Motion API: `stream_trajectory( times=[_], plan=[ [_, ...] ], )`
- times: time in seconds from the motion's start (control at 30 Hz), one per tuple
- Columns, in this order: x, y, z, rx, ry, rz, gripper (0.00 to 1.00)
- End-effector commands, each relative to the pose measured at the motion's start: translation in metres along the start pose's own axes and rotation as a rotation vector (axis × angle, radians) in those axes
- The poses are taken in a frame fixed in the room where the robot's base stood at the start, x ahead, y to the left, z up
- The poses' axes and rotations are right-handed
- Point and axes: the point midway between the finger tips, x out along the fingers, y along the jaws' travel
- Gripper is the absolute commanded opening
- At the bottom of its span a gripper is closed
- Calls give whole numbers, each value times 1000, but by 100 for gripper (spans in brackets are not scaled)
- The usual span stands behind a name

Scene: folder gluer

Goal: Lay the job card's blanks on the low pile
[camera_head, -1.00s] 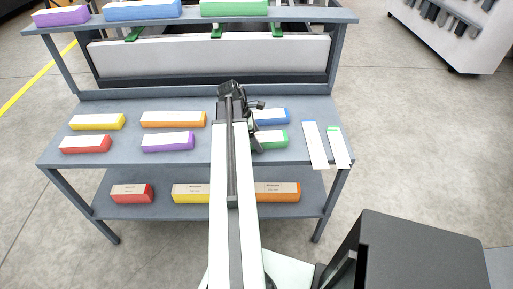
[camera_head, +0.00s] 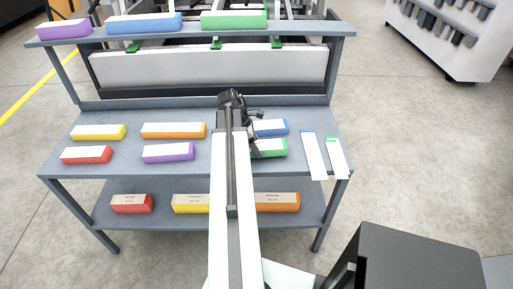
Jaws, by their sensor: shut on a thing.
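My gripper (camera_head: 253,148) is at the far end of my arm, over the middle right of the table. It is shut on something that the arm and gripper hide. A green pile with a white top (camera_head: 271,148) is just right of the gripper; I cannot tell whether they touch. A blue pile (camera_head: 271,127) stands behind it. To the left are yellow (camera_head: 98,132), orange (camera_head: 173,130), red (camera_head: 87,155) and purple (camera_head: 168,152) piles. Two white strips, one with a blue end (camera_head: 314,158) and one with a green end (camera_head: 337,160), lie at the right edge. I cannot tell which pile is low.
The grey table (camera_head: 205,182) has a lower shelf with labelled red (camera_head: 131,205), yellow (camera_head: 191,204) and orange (camera_head: 277,203) blocks. An upper shelf holds purple (camera_head: 63,29), blue (camera_head: 145,23) and green (camera_head: 234,20) blocks. A dark box (camera_head: 420,260) is at the front right. Floor is clear right of the table.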

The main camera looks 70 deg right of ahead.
Motion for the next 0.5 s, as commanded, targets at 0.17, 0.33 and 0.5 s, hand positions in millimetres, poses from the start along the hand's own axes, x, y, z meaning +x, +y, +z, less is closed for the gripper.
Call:
stream_trajectory(
  times=[0.17,0.33,0.5],
  plan=[
    [-42,0,17,0,-1,0,0],
    [-72,0,30,0,-1,0,0],
    [-81,0,33,-1,-1,0,0]
  ],
)
